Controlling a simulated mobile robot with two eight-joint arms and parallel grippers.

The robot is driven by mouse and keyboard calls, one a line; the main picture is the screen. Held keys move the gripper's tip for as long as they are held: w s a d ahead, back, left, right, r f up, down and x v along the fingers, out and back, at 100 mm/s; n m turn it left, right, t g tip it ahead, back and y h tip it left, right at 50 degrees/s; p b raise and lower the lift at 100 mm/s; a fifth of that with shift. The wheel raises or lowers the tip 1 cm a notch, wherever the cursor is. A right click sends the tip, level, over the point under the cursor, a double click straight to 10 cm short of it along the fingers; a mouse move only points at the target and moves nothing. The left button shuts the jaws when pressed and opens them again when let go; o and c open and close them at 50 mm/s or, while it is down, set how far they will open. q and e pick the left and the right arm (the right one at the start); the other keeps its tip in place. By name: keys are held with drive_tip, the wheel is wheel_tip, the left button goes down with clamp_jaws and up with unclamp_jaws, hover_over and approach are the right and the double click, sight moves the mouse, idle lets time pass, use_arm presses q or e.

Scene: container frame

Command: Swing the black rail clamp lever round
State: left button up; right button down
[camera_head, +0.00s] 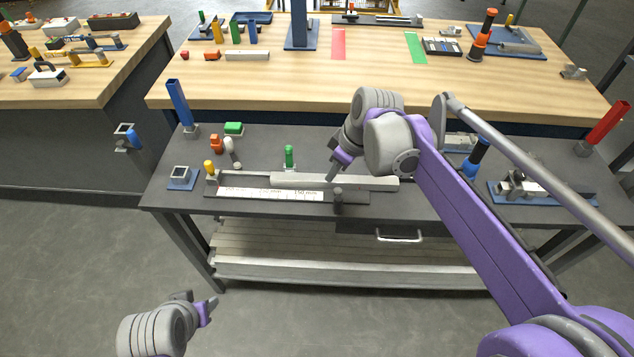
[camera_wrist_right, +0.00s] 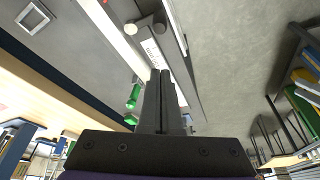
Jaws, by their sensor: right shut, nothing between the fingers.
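The dark clamp with its upright lever (camera_head: 337,198) stands at the front edge of the measuring rail (camera_head: 235,192), near the rail's right end. A dark piece at the rail also shows in the right wrist view (camera_wrist_right: 158,22), beyond the fingertips. My right gripper (camera_head: 332,172) is above the rail, behind and a little left of the clamp, and apart from it. In the right wrist view its fingers (camera_wrist_right: 160,73) are together with nothing between them. My left gripper (camera_head: 212,305) is low at the front, away from the bench; its finger gap is not clear.
A light grey bar (camera_head: 330,182) lies along the rail. A green peg (camera_head: 289,157) stands behind it and a yellow-topped peg (camera_head: 209,170) at its left end. A blue-handled tool (camera_head: 474,160) stands to the right.

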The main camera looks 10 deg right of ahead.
drive_tip(key=shift+n, duration=0.3)
drive_tip(key=x, duration=0.7)
drive_tip(key=w+x, duration=0.1)
drive_tip(key=x, duration=0.2)
drive_tip(key=shift+a+b, duration=0.3)
drive_tip(key=shift+a, duration=0.05)
drive_tip(key=s+d, duration=0.2)
drive_tip(key=shift+s+d+r+p, duration=0.15)
drive_tip(key=shift+d+p, duration=0.1)
drive_tip(key=shift+p, duration=0.05)
drive_tip(key=shift+s+d, duration=0.2)
drive_tip(key=shift+d, duration=0.05)
